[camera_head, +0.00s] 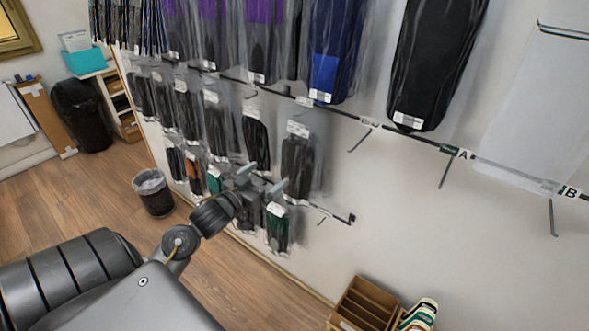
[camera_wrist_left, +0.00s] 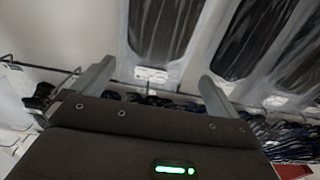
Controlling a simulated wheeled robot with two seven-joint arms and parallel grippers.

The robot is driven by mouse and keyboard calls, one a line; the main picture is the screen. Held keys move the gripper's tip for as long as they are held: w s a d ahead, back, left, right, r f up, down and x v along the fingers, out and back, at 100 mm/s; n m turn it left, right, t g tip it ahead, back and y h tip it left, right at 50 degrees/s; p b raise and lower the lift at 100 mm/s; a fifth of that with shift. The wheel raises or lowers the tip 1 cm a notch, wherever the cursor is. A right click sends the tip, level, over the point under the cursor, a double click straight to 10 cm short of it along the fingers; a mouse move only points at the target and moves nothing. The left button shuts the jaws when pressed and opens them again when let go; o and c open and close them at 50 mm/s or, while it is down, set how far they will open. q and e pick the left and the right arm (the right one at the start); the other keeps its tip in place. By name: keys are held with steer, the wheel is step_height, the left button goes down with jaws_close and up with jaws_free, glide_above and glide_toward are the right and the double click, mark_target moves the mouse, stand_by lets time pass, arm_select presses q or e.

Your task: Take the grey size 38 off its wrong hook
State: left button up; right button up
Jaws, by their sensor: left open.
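Bagged insoles hang in rows on the wall rails. Their size labels are too small to read, so I cannot tell which is the grey size 38. My left gripper (camera_head: 263,179) is open at the lower rows, in front of a dark bagged insole (camera_head: 297,168) and a green-marked pack (camera_head: 277,228). In the left wrist view, the open fingers (camera_wrist_left: 156,72) stand either side of a dark bagged insole (camera_wrist_left: 155,30) with a white label, with nothing clearly gripped. The gripper hides part of the lowest row. My right gripper is not in view.
Empty hooks (camera_head: 361,138) stick out from the upper rail at the right. Larger black (camera_head: 437,60) and blue (camera_head: 336,50) packs hang above. A wooden box (camera_head: 364,305) stands below the wall. A small bin (camera_head: 153,193) stands on the floor.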

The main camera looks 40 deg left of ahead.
mark_target(293, 155)
arm_select(q)
steer(key=w+p, duration=0.1)
steer(key=w, duration=0.4)
steer(key=w+p, duration=0.1)
steer(key=w, duration=0.4)
steer(key=shift+d+r+p, duration=0.15)
steer(key=shift+r+p, duration=0.05)
steer(key=shift+p, duration=0.1)
steer(key=shift+w+f, duration=0.1)
steer(key=shift+w, duration=0.35)
steer(key=c, duration=1.4)
steer(key=shift+o, duration=0.2)
